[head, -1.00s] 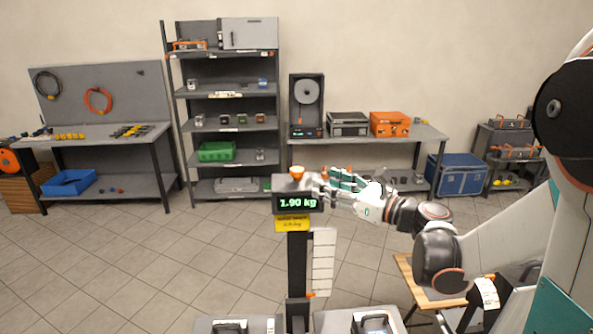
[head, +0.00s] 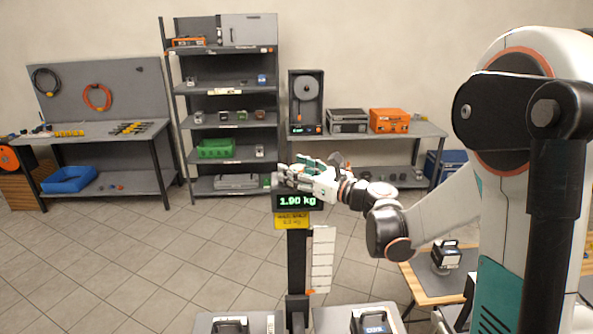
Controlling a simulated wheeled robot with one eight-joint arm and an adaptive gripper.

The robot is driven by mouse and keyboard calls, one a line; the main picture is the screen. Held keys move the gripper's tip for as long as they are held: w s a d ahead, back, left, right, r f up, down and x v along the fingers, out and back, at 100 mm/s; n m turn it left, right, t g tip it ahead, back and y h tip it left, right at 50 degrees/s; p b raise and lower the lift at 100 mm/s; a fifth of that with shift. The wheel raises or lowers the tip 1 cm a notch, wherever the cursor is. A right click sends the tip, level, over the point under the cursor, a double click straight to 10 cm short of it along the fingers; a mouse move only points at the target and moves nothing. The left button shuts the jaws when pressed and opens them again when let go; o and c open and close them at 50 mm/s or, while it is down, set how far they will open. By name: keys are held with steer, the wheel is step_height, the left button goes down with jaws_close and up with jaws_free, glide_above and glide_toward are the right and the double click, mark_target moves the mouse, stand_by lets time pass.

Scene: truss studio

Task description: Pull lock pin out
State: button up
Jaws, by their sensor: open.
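A dark post with a display box (head: 297,202) reading 1.90 kg stands in front of me in the head view. A yellow label (head: 292,220) hangs under the display. My gripper (head: 286,174) is open, just above and over the top of the display box, with its fingers pointing left. The orange knob on top of the box, perhaps the lock pin, is hidden behind the gripper now. I cannot tell whether the fingers touch it.
At the bottom, two grey platforms hold black-handled units (head: 370,322) beside the post. A wooden table (head: 425,287) with another black unit (head: 446,254) stands at right. Shelving (head: 228,99) and benches line the back wall. The left floor is clear.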

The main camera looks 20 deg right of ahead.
mark_target(296, 166)
jaws_close()
step_height(296, 166, up, 4)
steer(key=shift+w+f+p, duration=0.1)
steer(key=shift+f+p, duration=0.15)
steer(key=shift+p, duration=0.5)
steer(key=shift+w+f, duration=0.1)
